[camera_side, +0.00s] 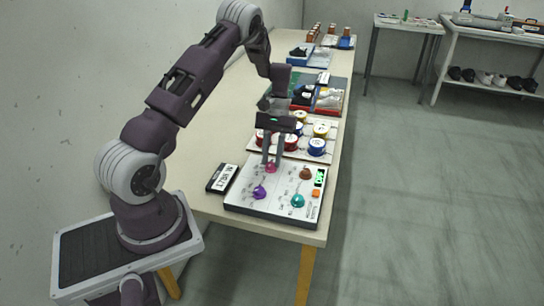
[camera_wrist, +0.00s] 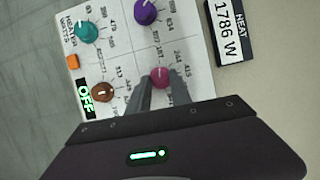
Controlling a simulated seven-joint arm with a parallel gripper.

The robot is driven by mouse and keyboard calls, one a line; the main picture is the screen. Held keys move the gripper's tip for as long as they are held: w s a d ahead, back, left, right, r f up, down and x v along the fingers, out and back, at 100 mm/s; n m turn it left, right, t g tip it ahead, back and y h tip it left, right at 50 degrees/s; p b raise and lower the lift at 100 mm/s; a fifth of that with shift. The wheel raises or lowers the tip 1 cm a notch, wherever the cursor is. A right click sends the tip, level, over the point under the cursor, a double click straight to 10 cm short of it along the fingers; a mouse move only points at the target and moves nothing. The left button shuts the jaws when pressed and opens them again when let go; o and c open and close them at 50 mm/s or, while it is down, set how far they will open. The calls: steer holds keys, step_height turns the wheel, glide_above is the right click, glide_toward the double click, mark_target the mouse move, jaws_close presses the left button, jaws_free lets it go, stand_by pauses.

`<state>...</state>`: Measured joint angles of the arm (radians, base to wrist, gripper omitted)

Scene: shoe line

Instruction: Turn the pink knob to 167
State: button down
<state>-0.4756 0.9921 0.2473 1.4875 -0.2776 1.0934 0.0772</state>
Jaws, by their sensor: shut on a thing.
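The pink knob (camera_side: 270,168) sits at the back left of a white control panel (camera_side: 274,214). In the wrist view the pink knob (camera_wrist: 159,77) shows between the fingers of my gripper (camera_wrist: 160,84). My gripper (camera_side: 272,163) points down and is shut on the pink knob. Numbers are printed around the knob in the wrist view, with 244 and 415 partly readable beside it. The pointer of the pink knob is too small to read, and the fingers hide part of its dial.
The panel also has a purple knob (camera_wrist: 145,12), a teal knob (camera_wrist: 86,32), a brown knob (camera_wrist: 102,92), an orange button (camera_wrist: 72,62) and a green OFF display (camera_wrist: 84,98). A black-framed display (camera_wrist: 229,30) reads 1786 W. Spools on a board (camera_side: 318,146) stand behind the panel.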

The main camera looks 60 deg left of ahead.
steer(key=c, duration=1.2)
jaws_free()
steer(key=shift+o, duration=0.2)
steer(key=v, duration=0.7)
steer(key=shift+r, duration=0.1)
